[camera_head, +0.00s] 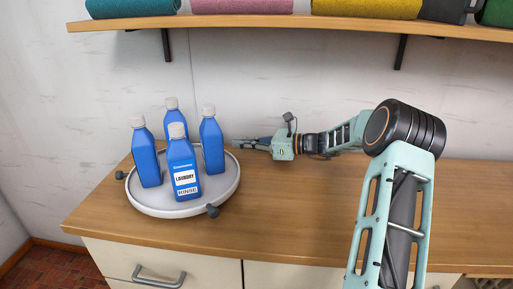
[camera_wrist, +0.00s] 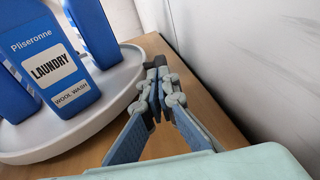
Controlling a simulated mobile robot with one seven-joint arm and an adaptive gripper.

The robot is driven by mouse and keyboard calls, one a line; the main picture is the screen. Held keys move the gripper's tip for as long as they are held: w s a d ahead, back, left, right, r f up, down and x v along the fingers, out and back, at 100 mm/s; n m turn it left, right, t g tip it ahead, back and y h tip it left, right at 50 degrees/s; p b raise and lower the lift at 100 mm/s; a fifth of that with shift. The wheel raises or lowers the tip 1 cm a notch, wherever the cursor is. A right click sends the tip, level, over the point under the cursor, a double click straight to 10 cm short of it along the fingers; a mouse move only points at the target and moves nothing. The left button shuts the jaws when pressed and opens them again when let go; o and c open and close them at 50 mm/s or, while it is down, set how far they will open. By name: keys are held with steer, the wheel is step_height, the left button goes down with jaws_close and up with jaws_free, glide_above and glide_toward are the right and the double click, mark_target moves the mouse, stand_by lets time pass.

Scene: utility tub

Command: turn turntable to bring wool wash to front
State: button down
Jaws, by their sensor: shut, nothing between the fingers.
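A round white turntable (camera_head: 222,194) carries several blue bottles. The front bottle (camera_head: 182,170) reads LAUNDRY RINSE towards the head camera. In the wrist view the nearest bottle (camera_wrist: 59,40) reads LAUNDRY and WOOL WASH; it appears to be the right-hand bottle (camera_head: 212,142) in the head view, its label turned away there. My gripper (camera_head: 238,143) is at the turntable's right rear edge, pointing left, shut and empty. In the wrist view my gripper (camera_wrist: 159,66) is beside the turntable rim (camera_wrist: 95,118); I cannot tell whether it touches.
Dark knobs stick out of the turntable's rim at the front (camera_head: 212,211) and left (camera_head: 119,175). The wooden counter (camera_head: 300,210) is clear to the right. A shelf (camera_head: 280,22) with rolled towels hangs above. The wall (camera_head: 260,90) is close behind my gripper.

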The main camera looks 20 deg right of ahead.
mark_target(228, 151)
steer(key=x, duration=0.3)
steer(key=shift+w+a+b, duration=0.1)
steer(key=shift+b, duration=0.2)
steer(key=shift+w+a+r, duration=0.1)
steer(key=shift+w+a, duration=0.05)
steer(key=shift+w+a+p, duration=0.15)
steer(key=shift+w+p, duration=0.1)
steer(key=shift+p, duration=0.1)
steer(key=shift+w+a, duration=0.1)
steer(key=shift+a, duration=0.05)
steer(key=shift+w+a+p, duration=1.2)
steer(key=shift+w+a, duration=0.05)
steer(key=shift+r+p+x, duration=0.2)
steer(key=shift+p+x, duration=0.25)
steer(key=shift+x, duration=0.9)
steer(key=shift+r+p+x, duration=0.2)
steer(key=shift+p+x, duration=0.25)
steer(key=shift+x, duration=0.9)
steer(key=shift+a+f, duration=0.1)
